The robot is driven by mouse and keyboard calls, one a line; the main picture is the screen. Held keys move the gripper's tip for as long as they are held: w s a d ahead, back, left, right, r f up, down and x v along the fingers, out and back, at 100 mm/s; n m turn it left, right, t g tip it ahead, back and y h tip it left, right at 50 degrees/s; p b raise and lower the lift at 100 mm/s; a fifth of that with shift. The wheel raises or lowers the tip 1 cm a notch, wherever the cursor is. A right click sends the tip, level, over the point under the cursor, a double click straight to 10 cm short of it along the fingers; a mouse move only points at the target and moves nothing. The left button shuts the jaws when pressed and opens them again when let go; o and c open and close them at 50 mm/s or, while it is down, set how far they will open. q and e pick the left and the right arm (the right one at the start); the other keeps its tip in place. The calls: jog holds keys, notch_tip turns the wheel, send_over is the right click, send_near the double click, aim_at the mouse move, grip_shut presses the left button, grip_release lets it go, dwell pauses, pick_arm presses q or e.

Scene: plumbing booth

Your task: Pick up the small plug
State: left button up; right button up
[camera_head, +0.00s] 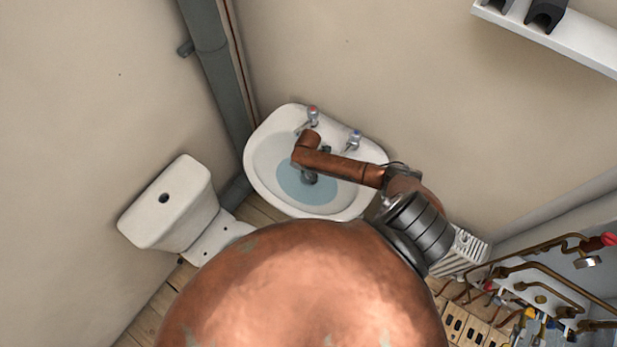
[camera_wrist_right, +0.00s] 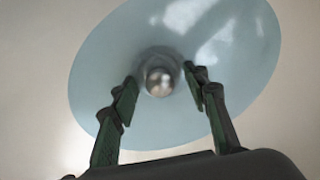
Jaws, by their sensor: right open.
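A white washbasin (camera_head: 259,178) holds bluish water (camera_head: 322,192). In the right wrist view the water (camera_wrist_right: 110,60) fills most of the picture. A small round, shiny metal piece (camera_wrist_right: 160,82) shows at the middle of the basin, blurred; it looks like the small plug, but I cannot tell it surely from the drain. My right gripper (camera_wrist_right: 160,78) is open and empty, with one finger on each side of this piece in the picture. In the head view the right gripper (camera_head: 309,178) points down into the basin and hides the plug. My left gripper is not in view.
A white toilet (camera_head: 165,205) is at left. A grey pipe (camera_head: 212,65) runs down the wall. Copper pipework (camera_head: 545,275) is at right.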

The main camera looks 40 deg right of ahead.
grip_shut()
dwell(0.5)
jog(key=shift+r, duration=0.15)
